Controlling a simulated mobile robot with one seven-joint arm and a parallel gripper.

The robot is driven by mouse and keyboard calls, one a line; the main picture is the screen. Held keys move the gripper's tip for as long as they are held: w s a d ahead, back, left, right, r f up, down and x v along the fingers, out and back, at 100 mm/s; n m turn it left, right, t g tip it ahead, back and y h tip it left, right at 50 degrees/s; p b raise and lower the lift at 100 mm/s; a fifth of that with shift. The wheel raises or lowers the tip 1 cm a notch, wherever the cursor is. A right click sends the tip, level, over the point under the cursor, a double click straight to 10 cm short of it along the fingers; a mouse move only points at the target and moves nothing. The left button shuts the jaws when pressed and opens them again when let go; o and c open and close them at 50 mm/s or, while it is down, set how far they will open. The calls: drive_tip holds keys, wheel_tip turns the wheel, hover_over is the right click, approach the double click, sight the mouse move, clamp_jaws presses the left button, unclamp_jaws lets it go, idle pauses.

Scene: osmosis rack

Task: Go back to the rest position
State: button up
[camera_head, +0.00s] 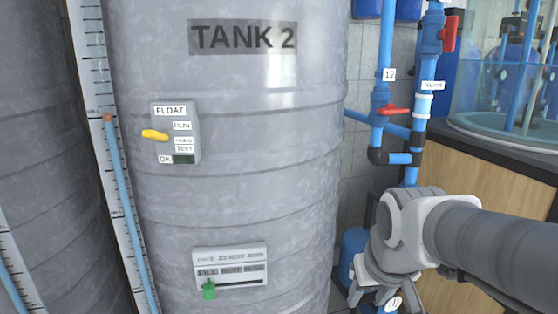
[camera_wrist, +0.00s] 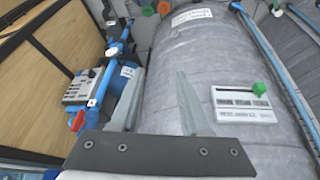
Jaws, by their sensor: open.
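My gripper (camera_wrist: 157,82) is open and empty in the wrist view, its two pale fingers apart in front of the curved grey tank (camera_wrist: 165,60). I cannot tell how far the fingertips are from its wall. In the head view my arm comes in from the right and its wrist (camera_head: 405,225) is beside the tank marked TANK 2 (camera_head: 225,110); the fingers are not clearly visible there. A panel with a green slider (camera_head: 209,290) is low on this tank. A FLOAT box (camera_head: 180,135) with a yellow lever (camera_head: 155,135) is higher up.
Blue pipes (camera_head: 380,100) with red valve handles (camera_head: 394,110) run right of the tank, behind my wrist. A wood-sided counter (camera_head: 510,170) with a glass tank stands at the right. A level gauge (camera_head: 108,130) runs up the tank's left side. Another grey tank (camera_head: 40,130) is at far left.

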drive_tip(key=s+r+t, duration=0.1)
drive_tip(key=s+r, duration=0.1)
drive_tip(key=s, duration=0.7)
wheel_tip(320, 180, up, 21)
drive_tip(key=p, duration=2.1)
drive_tip(key=shift+a+r, duration=0.2)
drive_tip(key=shift+a, duration=0.1)
drive_tip(key=shift+a, duration=0.1)
